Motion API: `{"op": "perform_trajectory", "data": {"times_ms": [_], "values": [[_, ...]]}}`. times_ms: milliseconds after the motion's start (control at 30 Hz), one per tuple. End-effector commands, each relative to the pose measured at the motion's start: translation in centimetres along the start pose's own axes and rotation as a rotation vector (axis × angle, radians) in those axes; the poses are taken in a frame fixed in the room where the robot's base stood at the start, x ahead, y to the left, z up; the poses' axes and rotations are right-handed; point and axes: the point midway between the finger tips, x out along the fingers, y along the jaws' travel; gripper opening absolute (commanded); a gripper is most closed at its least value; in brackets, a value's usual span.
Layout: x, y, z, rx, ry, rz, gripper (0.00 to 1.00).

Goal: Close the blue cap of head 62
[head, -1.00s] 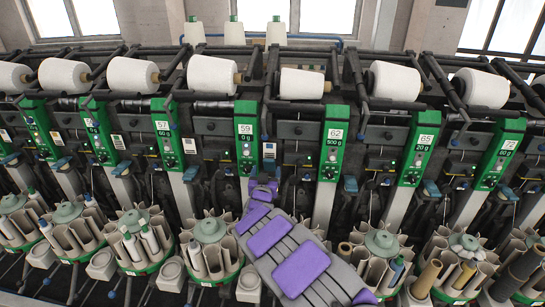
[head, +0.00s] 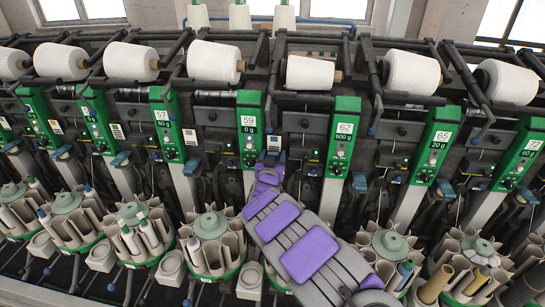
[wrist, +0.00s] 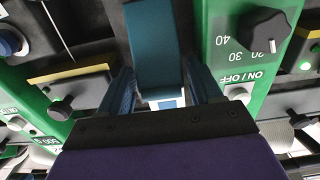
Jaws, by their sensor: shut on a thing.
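A blue cap (wrist: 152,50) fills the top middle of the wrist view, a flat upright strip between my two fingers. My gripper (wrist: 162,92) is shut on this cap, with a dark finger on each side. In the head view my gripper (head: 269,160) reaches in between the green panel of head 59 (head: 249,130) and the green panel of head 62 (head: 342,135). A pale piece (head: 274,142) stands just above its tip, probably the same cap, raised. My purple arm hides what lies below.
Other blue caps (head: 360,182) along the row sit lower. Yarn cones (head: 310,72) line the top rail. Round bobbin magazines (head: 210,226) stand along the front. A dark knob (wrist: 265,30) and ON/OFF button (wrist: 237,93) are close right of my gripper.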

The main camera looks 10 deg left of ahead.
Motion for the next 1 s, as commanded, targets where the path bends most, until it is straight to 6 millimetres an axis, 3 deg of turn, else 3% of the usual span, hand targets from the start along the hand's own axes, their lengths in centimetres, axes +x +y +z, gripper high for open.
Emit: {"op": "perform_trajectory", "data": {"times_ms": [67, 500, 1000], "values": [[0.0, -0.2, 0.0, -0.001, 0.001, -0.003, 0.51], [-0.1, -0.3, -0.1, -0.002, 0.002, -0.003, 0.09], [-1.1, -0.6, 0.7, -0.002, 0.133, -0.008, 0.08]]}}
